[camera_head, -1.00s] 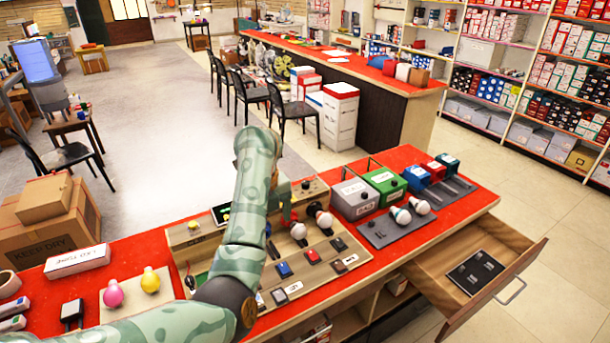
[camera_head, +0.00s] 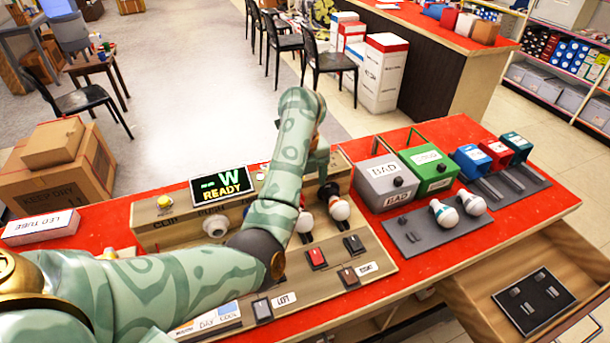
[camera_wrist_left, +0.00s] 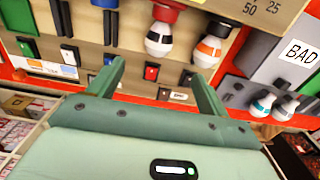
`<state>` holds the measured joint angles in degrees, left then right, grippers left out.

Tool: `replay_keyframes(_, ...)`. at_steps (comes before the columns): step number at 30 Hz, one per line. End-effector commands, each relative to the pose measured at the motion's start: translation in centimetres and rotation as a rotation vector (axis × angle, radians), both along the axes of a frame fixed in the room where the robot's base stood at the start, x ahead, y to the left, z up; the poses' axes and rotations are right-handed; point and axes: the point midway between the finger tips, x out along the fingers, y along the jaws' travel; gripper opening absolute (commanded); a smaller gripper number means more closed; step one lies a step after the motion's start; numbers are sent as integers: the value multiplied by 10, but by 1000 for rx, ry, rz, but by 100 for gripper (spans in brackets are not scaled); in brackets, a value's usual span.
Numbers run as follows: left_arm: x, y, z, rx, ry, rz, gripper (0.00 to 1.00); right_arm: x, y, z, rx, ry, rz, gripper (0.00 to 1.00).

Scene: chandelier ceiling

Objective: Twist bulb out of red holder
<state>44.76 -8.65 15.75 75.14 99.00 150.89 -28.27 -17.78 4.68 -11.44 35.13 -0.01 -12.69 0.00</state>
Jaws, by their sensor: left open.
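In the left wrist view the red holder (camera_wrist_left: 165,15) is at the top centre, with a white, dark-banded bulb (camera_wrist_left: 160,40) seated in it. Beside it, a black holder (camera_wrist_left: 222,29) carries an orange-banded bulb (camera_wrist_left: 208,51). My left gripper (camera_wrist_left: 160,82) is open and empty, its fingers apart and below the two bulbs in the picture; no contact shows. In the head view the dark-banded bulb (camera_head: 304,223) is partly behind my left arm, which hides the red holder. The orange-banded bulb (camera_head: 339,208) shows beside it. My right gripper is out of view.
The tester board (camera_head: 385,262) has switches and a display (camera_head: 219,186) reading "W READY". Grey BAD (camera_head: 383,190) and green (camera_head: 430,160) boxes stand right. Two bulbs lie on a grey tray (camera_head: 405,240). An open drawer (camera_head: 485,288) juts out at the lower right.

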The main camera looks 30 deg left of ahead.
Motion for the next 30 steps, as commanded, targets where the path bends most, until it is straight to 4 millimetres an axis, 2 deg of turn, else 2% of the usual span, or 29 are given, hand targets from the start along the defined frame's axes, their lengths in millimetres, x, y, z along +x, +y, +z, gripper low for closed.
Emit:
replay_keyframes(1, -1, 0, -20, 0, 6, 0, 78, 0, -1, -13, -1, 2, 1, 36)
replay_keyframes(6, -1, 0, -62, 1, 7, 0, 78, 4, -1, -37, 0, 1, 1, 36)
replay_keyframes(12, -1, 0, -104, 0, 6, 0, 78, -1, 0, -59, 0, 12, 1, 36)
replay_keyframes(15, -1, 0, -119, 0, 5, 0, 78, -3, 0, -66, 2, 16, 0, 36)
replay_keyframes(21, 0, 0, -133, 1, 1, 0, 78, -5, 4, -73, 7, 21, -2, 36)
replay_keyframes(30, 0, 0, -134, 0, 0, 0, 78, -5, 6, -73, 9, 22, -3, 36)
